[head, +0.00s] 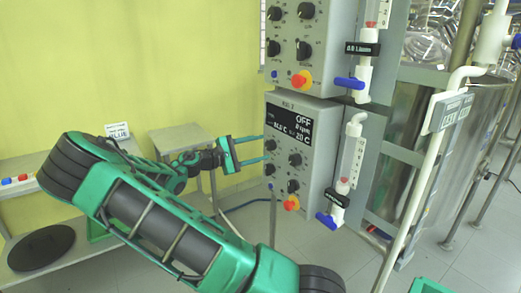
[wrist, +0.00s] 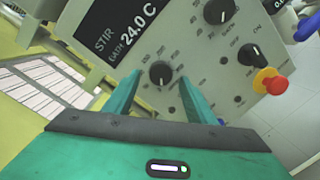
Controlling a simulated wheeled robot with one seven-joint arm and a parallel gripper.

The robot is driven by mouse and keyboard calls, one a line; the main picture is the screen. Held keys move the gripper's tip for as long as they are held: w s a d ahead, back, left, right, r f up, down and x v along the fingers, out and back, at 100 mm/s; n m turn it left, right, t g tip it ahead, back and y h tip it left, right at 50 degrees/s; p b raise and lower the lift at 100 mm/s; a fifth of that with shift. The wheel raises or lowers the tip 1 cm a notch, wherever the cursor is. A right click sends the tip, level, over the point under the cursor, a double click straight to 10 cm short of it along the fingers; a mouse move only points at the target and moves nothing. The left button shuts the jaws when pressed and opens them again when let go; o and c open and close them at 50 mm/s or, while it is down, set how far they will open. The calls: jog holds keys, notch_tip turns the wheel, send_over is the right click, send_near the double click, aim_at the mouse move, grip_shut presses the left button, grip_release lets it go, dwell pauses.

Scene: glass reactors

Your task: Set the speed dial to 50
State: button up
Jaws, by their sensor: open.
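Which dial is the speed dial cannot be read.
A red and yellow stop button (wrist: 270,81) sits on the panel, also at the box's lower front (head: 291,203). A second control box (head: 310,45) is above. A small table (head: 180,138) is behind my arm.

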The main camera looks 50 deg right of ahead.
jog(key=shift+x, duration=1.15)
jog(key=c, duration=1)
jog(key=shift+c, duration=0.2)
jog(key=shift+m, duration=0.3)
jog(key=m, duration=0.4)
jog(key=shift+m+t+y, duration=0.3)
jog(key=shift+m, duration=1.6)
